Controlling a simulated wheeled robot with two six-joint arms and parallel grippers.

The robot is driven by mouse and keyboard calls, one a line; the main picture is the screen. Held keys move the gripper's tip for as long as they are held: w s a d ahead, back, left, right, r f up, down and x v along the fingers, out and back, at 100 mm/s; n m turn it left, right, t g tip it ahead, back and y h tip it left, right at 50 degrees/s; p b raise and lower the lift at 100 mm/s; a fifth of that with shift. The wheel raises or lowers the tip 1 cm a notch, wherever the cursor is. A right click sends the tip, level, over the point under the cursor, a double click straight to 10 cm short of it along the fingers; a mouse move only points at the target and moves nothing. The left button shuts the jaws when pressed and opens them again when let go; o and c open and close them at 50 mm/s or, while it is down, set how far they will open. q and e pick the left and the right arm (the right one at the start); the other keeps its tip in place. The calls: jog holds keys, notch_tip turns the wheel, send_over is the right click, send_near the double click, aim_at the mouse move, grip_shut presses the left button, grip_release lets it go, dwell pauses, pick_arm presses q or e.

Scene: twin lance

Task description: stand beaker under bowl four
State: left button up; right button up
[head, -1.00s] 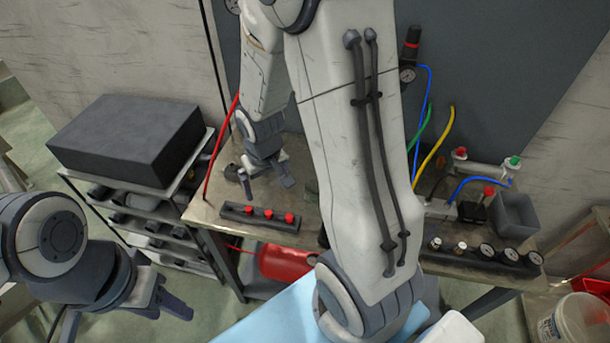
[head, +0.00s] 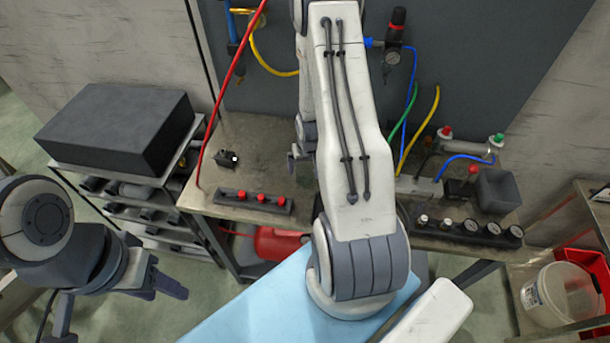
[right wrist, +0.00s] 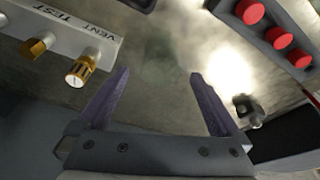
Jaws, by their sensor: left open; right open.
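I cannot make out a beaker in either view. Filter or regulator units hang on the grey back panel: one with a blue body (head: 234,50) at the left and one with a dark top (head: 393,45) right of my arm. No number four is readable on them. My right gripper (right wrist: 158,75) is open and empty over the metal bench top; in the head view my own right arm hides most of it. My left gripper (head: 118,305) is open and empty at the lower left, away from the bench.
A strip with red buttons (head: 255,201) and a small black box (head: 228,160) sit on the bench's left part. Gauges (head: 471,226), valves and a grey open bin (head: 497,192) crowd its right part. Brass knobs (right wrist: 82,68) show in the wrist view. A white bucket (head: 556,294) stands lower right.

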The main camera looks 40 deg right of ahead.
aim_at(305, 170)
jog(key=p+x, duration=0.1)
jog(key=x, duration=0.2)
jog(key=shift+w+p, duration=0.15)
jog(key=shift+p, duration=0.15)
jog(key=shift+w+f, duration=0.15)
jog(key=shift+f, duration=0.45)
jog(key=c, duration=1.5)
jog(key=shift+c, duration=0.2)
jog(key=shift+r, duration=0.15)
